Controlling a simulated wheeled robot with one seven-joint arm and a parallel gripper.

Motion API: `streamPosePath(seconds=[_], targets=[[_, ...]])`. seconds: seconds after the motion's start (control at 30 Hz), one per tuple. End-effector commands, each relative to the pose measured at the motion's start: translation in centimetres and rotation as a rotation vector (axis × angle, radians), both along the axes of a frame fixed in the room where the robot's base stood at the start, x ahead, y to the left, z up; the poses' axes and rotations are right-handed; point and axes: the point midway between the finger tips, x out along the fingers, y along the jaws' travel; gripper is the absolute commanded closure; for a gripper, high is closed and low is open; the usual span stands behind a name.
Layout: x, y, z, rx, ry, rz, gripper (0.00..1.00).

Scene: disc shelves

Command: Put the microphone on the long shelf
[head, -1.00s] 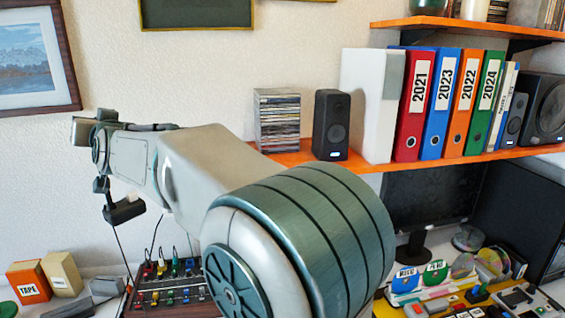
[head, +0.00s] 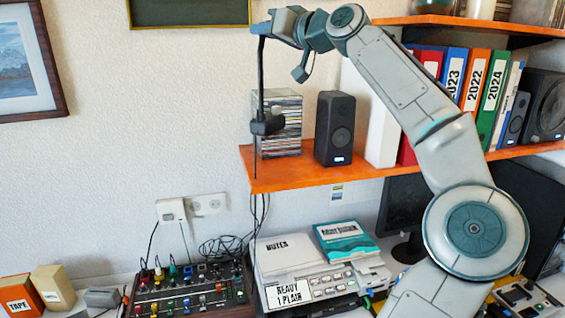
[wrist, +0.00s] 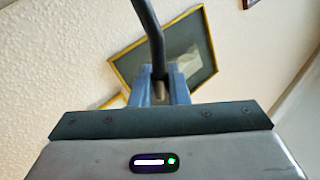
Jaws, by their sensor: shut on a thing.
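My gripper (head: 264,27) is high at the upper middle of the head view, shut on the dark stem of the microphone. The microphone (head: 267,124) hangs below it, its stem upright and its dark block low, with a thin cable trailing down. In the wrist view the stem of the microphone (wrist: 148,30) passes between the blue fingers. The long orange shelf (head: 300,178) runs along the wall. The block overlaps the front of the CD stack in the picture, above the shelf's left end. How far in front of the shelf it is, I cannot tell.
On the shelf stand the CD stack (head: 279,108), a black speaker (head: 335,128), a white box (head: 381,135) and several binders (head: 473,80). A second orange shelf (head: 450,21) is above. The desk below holds a mixer (head: 190,292) and other devices.

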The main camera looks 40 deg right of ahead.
Motion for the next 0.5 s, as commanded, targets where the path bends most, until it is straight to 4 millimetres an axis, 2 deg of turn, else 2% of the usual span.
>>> streamPosePath(seconds=[0.03, 0.1, 0.2, 0.33, 0.5], targets=[[-0.8, -1.8, -0.3, 0.006, -0.004, 0.002, 1.0], [-1.5, -3.5, -0.9, 0.005, -0.004, 0.006, 1.0], [-2.0, -5.0, -1.6, 0.001, -0.002, 0.011, 1.0], [-2.1, -5.6, -2.8, 0.0, 0.0, 0.017, 1.0], [-2.0, -5.4, -5.4, 0.001, 0.0, 0.021, 1.0]])
